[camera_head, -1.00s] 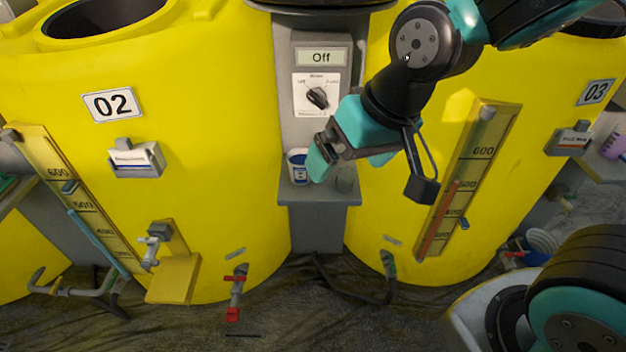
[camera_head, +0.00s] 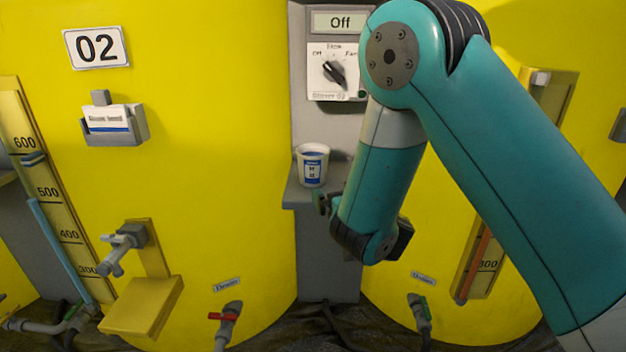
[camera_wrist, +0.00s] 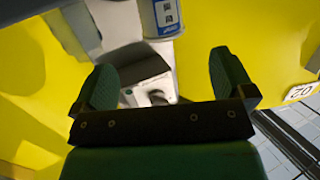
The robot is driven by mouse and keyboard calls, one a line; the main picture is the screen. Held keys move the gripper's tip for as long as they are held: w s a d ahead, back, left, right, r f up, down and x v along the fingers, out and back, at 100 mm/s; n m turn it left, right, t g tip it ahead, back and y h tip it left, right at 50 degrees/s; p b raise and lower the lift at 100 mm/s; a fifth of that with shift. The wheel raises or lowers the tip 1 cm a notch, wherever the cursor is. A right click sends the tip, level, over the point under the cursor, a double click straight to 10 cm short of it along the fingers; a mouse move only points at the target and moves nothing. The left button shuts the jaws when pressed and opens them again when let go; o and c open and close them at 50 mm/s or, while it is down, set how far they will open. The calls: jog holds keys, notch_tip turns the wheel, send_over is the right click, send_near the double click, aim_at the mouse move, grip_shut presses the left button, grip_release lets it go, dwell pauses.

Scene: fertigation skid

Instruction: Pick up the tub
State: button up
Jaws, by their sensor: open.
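The tub (camera_head: 312,166) is a small white cup-like container with a blue and white label. It stands upright on the grey shelf (camera_head: 296,196) below the switch panel. In the wrist view the tub (camera_wrist: 160,18) is at the top edge, partly cut off, beyond the fingertips. My gripper (camera_head: 322,203) is just below and right of the tub in the head view, mostly hidden by my arm. In the wrist view my gripper (camera_wrist: 166,70) has its two green fingers wide apart with nothing held between them.
The switch panel (camera_head: 333,72) with a black knob and an "Off" display rises behind the shelf. A yellow tank (camera_head: 200,150) marked 02 stands on the left, with a card holder (camera_head: 113,125) and a tap (camera_head: 122,245). Another yellow tank (camera_head: 405,300) is on the right.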

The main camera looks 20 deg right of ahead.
aim_at(318, 173)
jog(key=w+p, duration=0.3)
jog(key=w+f+p, duration=0.1)
jog(key=w+p, duration=0.2)
jog(key=w, duration=0.1)
jog(key=w+p, duration=0.3)
jog(key=shift+w+a+f, duration=0.15)
jog(key=shift+w+a, duration=0.2)
jog(key=shift+w, duration=0.05)
jog(key=shift+w+a+f, duration=0.1)
jog(key=shift+w+f, duration=0.15)
jog(key=shift+w, duration=0.7)
jog(key=shift+w+a+f, duration=0.1)
jog(key=shift+w+f, duration=0.15)
jog(key=shift+w, duration=0.7)
jog(key=shift+w+f, duration=0.25)
jog(key=shift+w, duration=0.7)
jog(key=c, duration=0.7)
jog(key=shift+r, duration=0.1)
jog(key=shift+c, duration=1.1)
jog(key=shift+r, duration=0.1)
